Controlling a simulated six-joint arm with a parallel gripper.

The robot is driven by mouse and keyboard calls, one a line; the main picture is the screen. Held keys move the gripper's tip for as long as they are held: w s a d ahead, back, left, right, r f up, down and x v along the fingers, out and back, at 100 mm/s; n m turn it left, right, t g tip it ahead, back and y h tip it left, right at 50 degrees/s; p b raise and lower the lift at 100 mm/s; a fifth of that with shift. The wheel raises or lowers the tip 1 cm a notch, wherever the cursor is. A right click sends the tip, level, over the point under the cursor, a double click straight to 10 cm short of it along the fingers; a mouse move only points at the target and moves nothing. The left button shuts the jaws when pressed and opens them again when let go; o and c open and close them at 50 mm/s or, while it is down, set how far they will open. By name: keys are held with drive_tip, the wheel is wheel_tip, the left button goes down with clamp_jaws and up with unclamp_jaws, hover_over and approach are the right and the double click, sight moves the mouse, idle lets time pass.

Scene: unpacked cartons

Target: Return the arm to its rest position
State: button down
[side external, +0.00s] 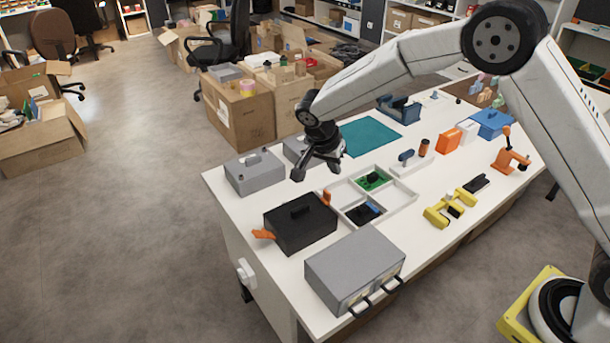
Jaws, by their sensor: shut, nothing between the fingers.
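My gripper (316,172) hangs at the end of my arm, above the left part of the white table. Its fingers point down and to the left. It is empty and shut, and it holds nothing. It appears above the area between a grey box with a handle (256,176) and the white divided tray (405,197). The exact height above the table is hard to tell.
A black box (300,224) with orange parts and a grey drawer unit (352,268) stand at the table's near left. A teal mat (371,136) lies behind the tray. Yellow parts (450,208) and an orange clamp-like device (510,158) stand right. Open cartons (240,110) fill the floor behind.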

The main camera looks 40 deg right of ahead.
drive_tip(key=s+d+r+n+t+y, duration=0.1)
drive_tip(key=s+d+n+y, duration=0.1)
drive_tip(key=s+n, duration=0.4)
drive_tip(key=s+d+r+n+t+y, duration=0.1)
drive_tip(key=s+n, duration=0.6)
drive_tip(key=s, duration=1)
drive_tip(key=shift+d+r+n+t+y, duration=0.3)
drive_tip(key=shift+d+r+y, duration=0.25)
drive_tip(key=shift+d, duration=0.35)
drive_tip(key=shift+r, duration=0.15)
